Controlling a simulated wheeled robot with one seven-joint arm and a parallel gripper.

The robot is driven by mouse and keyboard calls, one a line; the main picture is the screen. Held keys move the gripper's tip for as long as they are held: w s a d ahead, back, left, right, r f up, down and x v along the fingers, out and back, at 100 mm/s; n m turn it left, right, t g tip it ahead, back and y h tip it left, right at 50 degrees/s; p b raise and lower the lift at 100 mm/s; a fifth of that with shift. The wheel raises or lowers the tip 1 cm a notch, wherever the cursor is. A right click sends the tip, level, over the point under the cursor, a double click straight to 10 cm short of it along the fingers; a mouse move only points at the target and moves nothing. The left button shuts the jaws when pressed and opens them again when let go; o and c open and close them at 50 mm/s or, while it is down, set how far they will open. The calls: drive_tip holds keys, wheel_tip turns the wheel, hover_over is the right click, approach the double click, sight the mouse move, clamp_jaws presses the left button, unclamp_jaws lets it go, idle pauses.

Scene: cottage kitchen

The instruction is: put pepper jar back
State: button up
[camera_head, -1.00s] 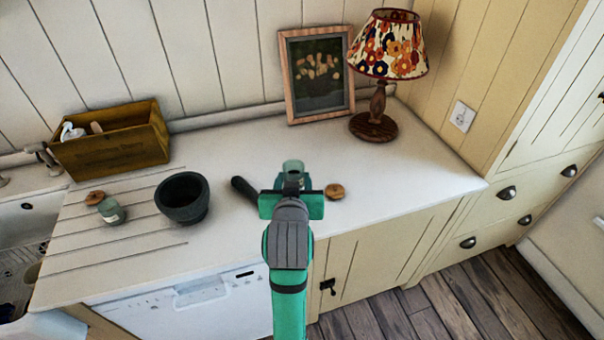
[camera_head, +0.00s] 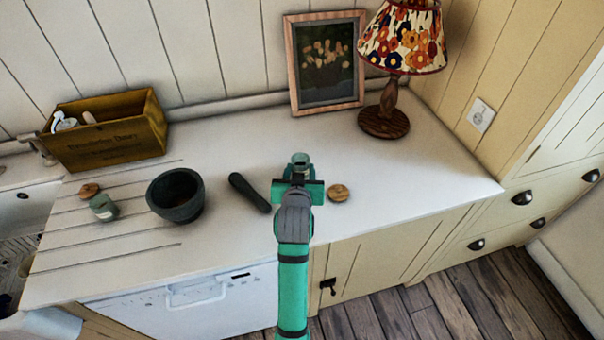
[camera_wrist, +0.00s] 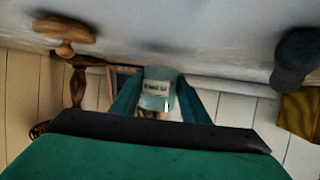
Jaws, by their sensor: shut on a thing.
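My gripper (camera_head: 299,182) is shut on a small glass jar (camera_head: 301,160), with its fingers on either side of the jar. In the wrist view the jar (camera_wrist: 158,90) shows a pale label too blurred to read, so I cannot tell if it is the pepper jar. No lid shows on the held jar. A round wooden lid (camera_head: 338,193) lies on the counter right of my gripper. A second greenish jar (camera_head: 104,208) with a pale label is on the left of the counter, a wooden lid (camera_head: 89,190) close by it.
A dark mortar (camera_head: 176,195) and a dark pestle (camera_head: 249,192) are left of my gripper. A wooden crate (camera_head: 107,131) stands at the back left. A picture frame (camera_head: 326,62) and a flowered lamp (camera_head: 385,118) stand at the back. The counter (camera_head: 420,165) is clear at right.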

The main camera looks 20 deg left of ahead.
drive_tip(key=shift+f, duration=0.8)
drive_tip(key=shift+d+f, duration=0.25)
drive_tip(key=shift+f, duration=0.15)
drive_tip(key=shift+s+a, duration=0.15)
drive_tip(key=shift+a, duration=0.05)
drive_tip(key=shift+f, duration=0.1)
drive_tip(key=o, duration=1.1)
